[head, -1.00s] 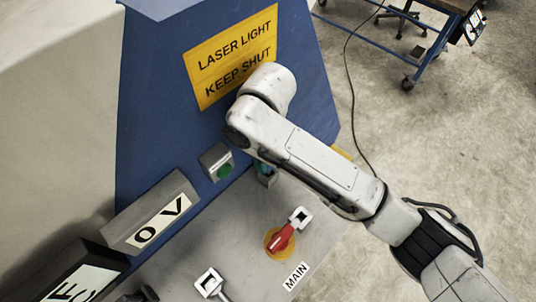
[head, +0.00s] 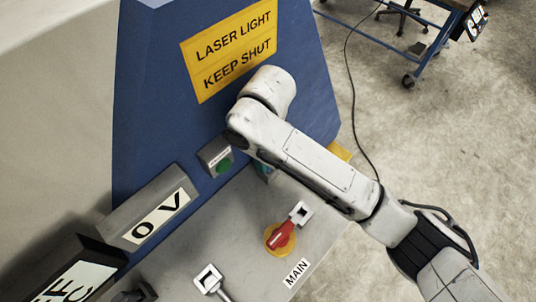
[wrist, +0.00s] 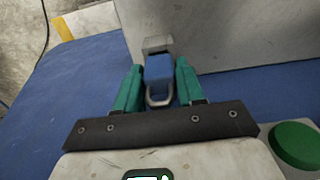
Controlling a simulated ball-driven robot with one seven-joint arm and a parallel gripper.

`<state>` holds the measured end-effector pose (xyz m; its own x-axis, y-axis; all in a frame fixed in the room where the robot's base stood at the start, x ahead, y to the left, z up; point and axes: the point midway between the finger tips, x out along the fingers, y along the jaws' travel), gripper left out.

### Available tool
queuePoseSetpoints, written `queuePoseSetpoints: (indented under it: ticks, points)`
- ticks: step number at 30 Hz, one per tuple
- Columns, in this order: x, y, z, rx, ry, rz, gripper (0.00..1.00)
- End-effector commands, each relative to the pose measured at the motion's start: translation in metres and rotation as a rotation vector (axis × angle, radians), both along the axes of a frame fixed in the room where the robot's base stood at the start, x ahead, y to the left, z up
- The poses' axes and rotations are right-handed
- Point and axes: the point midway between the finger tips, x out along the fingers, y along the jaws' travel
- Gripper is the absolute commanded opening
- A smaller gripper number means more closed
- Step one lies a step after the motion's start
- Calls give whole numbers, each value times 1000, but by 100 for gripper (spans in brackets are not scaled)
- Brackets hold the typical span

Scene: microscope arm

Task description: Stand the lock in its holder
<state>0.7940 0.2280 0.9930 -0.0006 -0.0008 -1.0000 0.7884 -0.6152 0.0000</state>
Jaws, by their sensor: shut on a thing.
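The lock (wrist: 158,70) has a blue body and a pale metal shackle. In the wrist view my gripper (wrist: 160,74) is shut on it between two green fingers, with the shackle toward the palm. A small grey block (wrist: 157,43), perhaps the holder, shows just past the lock's far end against the grey panel. I cannot tell whether the lock touches it or sits in it. In the head view my forearm covers most of my gripper, and only a bit of teal shows beside it. The lock cannot be made out there.
A green button (head: 223,166) sits on the blue wall, also close to my gripper in the wrist view (wrist: 296,146). A red switch handle (head: 281,236) and a square-ended lever (head: 208,279) stand on the grey panel (head: 240,262). A blue cart (head: 435,45) stands far right.

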Motion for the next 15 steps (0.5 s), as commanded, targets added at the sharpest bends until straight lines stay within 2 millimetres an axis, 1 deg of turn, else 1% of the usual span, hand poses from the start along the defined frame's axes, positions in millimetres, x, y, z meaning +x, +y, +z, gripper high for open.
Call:
queuePoseSetpoints:
  ticks: [4,5,13,15]
  points:
    - [0,0,-4,0,0,0,3]
    - [0,0,-3,0,-1,0,41]
    - [0,0,-3,-1,-1,0,67]
    - [0,0,-3,-1,-1,0,68]
